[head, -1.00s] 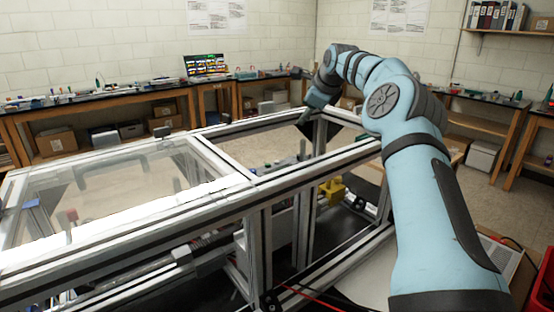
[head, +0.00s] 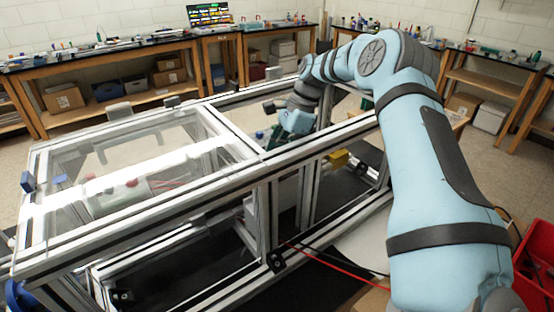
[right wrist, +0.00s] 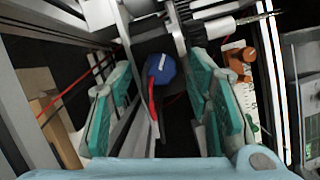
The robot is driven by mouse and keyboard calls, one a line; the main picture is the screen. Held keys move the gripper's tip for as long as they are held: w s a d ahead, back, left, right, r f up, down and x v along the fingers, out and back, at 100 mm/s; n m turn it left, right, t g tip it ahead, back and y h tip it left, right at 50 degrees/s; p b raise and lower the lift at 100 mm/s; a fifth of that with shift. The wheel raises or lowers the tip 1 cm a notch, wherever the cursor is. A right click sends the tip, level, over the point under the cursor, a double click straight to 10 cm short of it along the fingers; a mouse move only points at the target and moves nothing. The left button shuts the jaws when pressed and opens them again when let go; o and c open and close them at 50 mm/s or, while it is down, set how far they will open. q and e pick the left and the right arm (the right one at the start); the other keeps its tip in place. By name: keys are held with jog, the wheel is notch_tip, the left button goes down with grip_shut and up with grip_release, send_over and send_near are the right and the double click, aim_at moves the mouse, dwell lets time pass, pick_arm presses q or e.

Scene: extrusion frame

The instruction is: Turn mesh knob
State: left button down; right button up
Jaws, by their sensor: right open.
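A blue faceted knob (right wrist: 166,70) shows in the right wrist view, with a red strip (right wrist: 153,88) beside it. Whether it is the mesh knob I cannot tell for sure. My right gripper (right wrist: 160,98) is open, its teal fingers on either side of the knob in the picture. The fingers look apart from the knob; the depth between them is unclear. In the head view my right gripper (head: 268,135) is low inside the right opening of the extrusion frame (head: 150,226), and the knob cannot be made out there. My left gripper is not in view.
Aluminium bars surround the right arm's opening. A clear panel (head: 130,150) covers the left part of the frame. A yellow block (head: 338,159) and red and black cables (head: 330,266) lie nearby. An orange part (right wrist: 238,62) stands right of the fingers. A red bin (head: 535,265) is at right.

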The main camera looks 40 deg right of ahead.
jog(key=shift+a+f, duration=0.15)
jog(key=shift+f, duration=0.25)
grip_shut()
jog(key=shift+w+f+m+b, duration=0.1)
jog(key=shift+f+m+b, duration=0.25)
jog(key=shift+b, duration=0.5)
jog(key=shift+r+m+t+b, duration=0.2)
jog(key=shift+m+t+b, duration=0.1)
jog(key=shift+m, duration=0.05)
jog(key=shift+r, duration=0.2)
grip_release()
jog(key=v, duration=1.2)
